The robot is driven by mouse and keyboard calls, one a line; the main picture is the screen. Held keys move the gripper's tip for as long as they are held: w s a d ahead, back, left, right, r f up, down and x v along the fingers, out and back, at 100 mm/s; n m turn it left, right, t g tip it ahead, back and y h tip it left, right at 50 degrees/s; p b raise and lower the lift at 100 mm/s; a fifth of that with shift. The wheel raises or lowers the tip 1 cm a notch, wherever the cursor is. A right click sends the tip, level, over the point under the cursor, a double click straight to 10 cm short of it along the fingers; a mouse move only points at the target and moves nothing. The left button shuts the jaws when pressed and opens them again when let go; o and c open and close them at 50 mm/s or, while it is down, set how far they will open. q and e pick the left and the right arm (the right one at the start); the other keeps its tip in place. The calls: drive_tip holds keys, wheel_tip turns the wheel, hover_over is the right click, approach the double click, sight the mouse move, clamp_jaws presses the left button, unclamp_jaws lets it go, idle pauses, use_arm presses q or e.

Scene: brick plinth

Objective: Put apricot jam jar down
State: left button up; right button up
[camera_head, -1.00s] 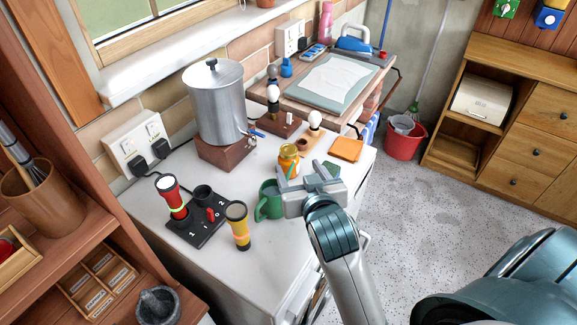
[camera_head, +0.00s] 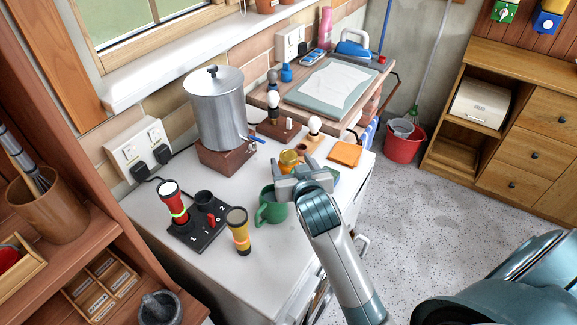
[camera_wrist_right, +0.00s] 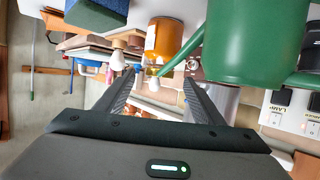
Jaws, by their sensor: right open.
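In the right wrist view, which is upside down, the jar (camera_wrist_right: 165,36) shows beyond the open, empty fingertips (camera_wrist_right: 158,80). It looks upright and apart from the fingers. My left gripper is not in view.
A yellow-black torch (camera_head: 238,232), a socketed black base (camera_head: 205,236), a steel urn (camera_head: 216,110) and an orange pad (camera_head: 345,153) stand around. The front counter is clear.

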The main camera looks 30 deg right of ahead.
sight(289, 156)
drive_tip(key=p+x, duration=0.1)
drive_tip(key=x, duration=0.2)
drive_tip(key=shift+w+d+f, duration=0.1)
drive_tip(key=shift+w+d, duration=0.05)
drive_tip(key=shift+w, duration=0.2)
drive_tip(key=shift+w+d+f, duration=0.15)
drive_tip(key=shift+w+f, duration=0.1)
drive_tip(key=shift+w, duration=0.25)
drive_tip(key=shift+c, duration=0.6)
drive_tip(key=c, duration=1.4)
drive_tip(key=shift+r, duration=0.1)
